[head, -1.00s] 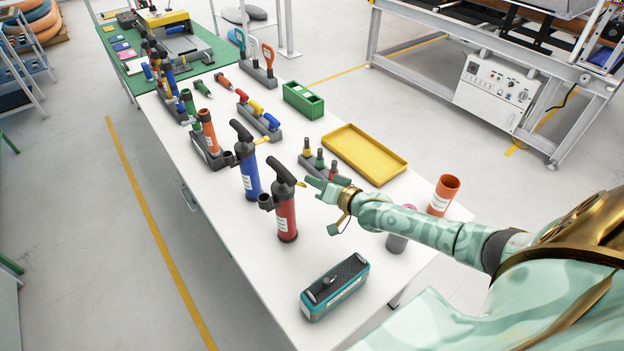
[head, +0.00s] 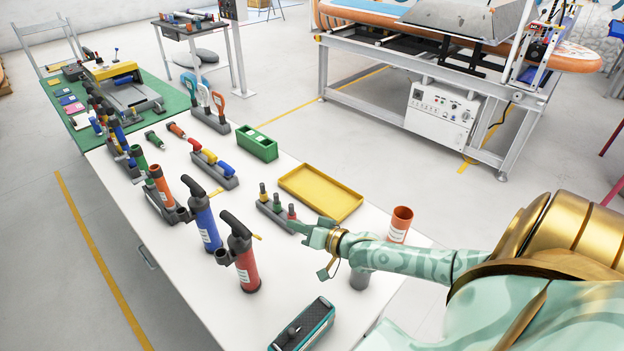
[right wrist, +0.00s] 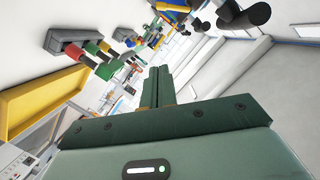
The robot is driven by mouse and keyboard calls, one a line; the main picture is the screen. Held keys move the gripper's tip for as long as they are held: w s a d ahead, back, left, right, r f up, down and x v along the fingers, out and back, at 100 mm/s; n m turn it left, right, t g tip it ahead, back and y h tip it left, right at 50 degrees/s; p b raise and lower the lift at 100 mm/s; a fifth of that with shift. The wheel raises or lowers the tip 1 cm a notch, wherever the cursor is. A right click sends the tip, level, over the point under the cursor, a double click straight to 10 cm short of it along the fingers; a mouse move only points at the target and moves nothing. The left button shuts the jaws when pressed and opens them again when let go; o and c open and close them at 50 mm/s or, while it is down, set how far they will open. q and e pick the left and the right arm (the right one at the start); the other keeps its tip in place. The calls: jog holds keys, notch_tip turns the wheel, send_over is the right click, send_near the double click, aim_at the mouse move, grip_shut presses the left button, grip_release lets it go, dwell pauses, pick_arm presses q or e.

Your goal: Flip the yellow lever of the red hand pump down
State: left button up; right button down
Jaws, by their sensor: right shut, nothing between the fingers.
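The red hand pump (head: 247,272) stands upright near the table's front left edge, with a black handle on top. Its small yellow lever (head: 257,237) sticks out to the right just below the handle; its exact tilt is too small to tell. My right gripper (head: 293,226) is shut and empty, to the right of the lever with a clear gap between them. In the right wrist view its two fingers (right wrist: 158,88) lie together. Dark pump handles (right wrist: 250,15) show at the top right there. My left gripper is not in view.
A blue pump (head: 205,225) stands just behind the red one. A holder with several small fittings (head: 275,208) and a yellow tray (head: 320,192) lie beyond my gripper. An orange cup (head: 400,224) is near my forearm. A teal-sided box (head: 303,326) lies in front.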

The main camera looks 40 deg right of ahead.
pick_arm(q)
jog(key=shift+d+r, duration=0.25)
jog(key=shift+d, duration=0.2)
pick_arm(e)
jog(key=v, duration=0.4)
jog(key=shift+d+f, duration=0.25)
jog(key=shift+d, duration=0.1)
jog(key=shift+d, duration=0.1)
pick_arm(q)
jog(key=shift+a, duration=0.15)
